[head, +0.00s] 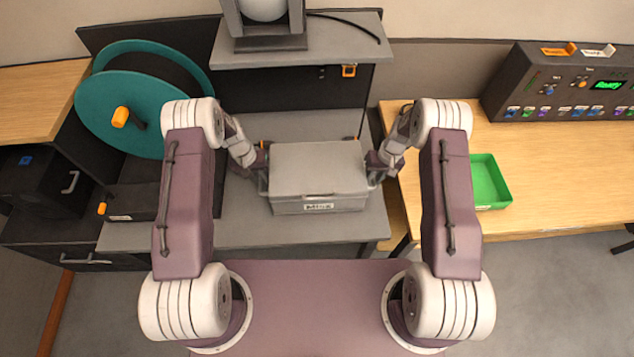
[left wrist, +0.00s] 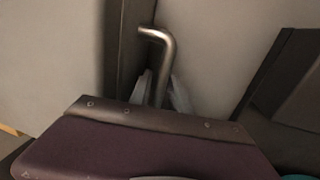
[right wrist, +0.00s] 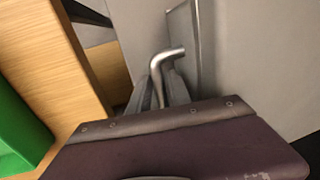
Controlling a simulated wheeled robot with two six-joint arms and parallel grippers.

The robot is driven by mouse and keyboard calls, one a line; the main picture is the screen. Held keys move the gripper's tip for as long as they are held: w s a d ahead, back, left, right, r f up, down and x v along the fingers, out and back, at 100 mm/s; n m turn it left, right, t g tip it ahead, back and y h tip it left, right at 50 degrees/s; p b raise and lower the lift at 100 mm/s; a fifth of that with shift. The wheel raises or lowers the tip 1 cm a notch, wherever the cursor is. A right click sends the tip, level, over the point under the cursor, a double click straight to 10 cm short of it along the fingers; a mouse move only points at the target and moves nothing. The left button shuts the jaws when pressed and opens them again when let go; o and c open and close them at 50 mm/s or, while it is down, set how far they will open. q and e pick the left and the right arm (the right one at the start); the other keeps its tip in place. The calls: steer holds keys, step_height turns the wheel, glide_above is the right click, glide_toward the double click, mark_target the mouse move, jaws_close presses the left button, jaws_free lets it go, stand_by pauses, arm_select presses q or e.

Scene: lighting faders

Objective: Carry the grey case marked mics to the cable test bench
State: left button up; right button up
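A grey lidded case (head: 318,172) with a small label on its front, too small to read surely, is at the grey bench (head: 240,232) in the middle of the head view. I cannot tell if it rests on the top or is slightly raised. My left gripper (head: 262,182) is at its left side, with its fingers on both sides of a bent metal handle (left wrist: 158,70), seemingly closed on it. My right gripper (head: 373,180) holds the matching right handle (right wrist: 158,75) in the same way. The case looks level.
A wooden table (head: 560,170) stands right, with a green tray (head: 490,182) and a dark console (head: 565,85) with a lit green display. A teal cable reel (head: 130,95) stands left. A shelf (head: 340,45) bearing a device overhangs behind the case. The wooden table's front middle is clear.

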arm_select(q)
jaws_close()
arm_select(e)
jaws_close()
arm_select(q)
steer(key=shift+r, duration=0.1)
arm_select(e)
steer(key=shift+w+r, duration=0.1)
steer(key=shift+w, duration=0.05)
stand_by(0.9)
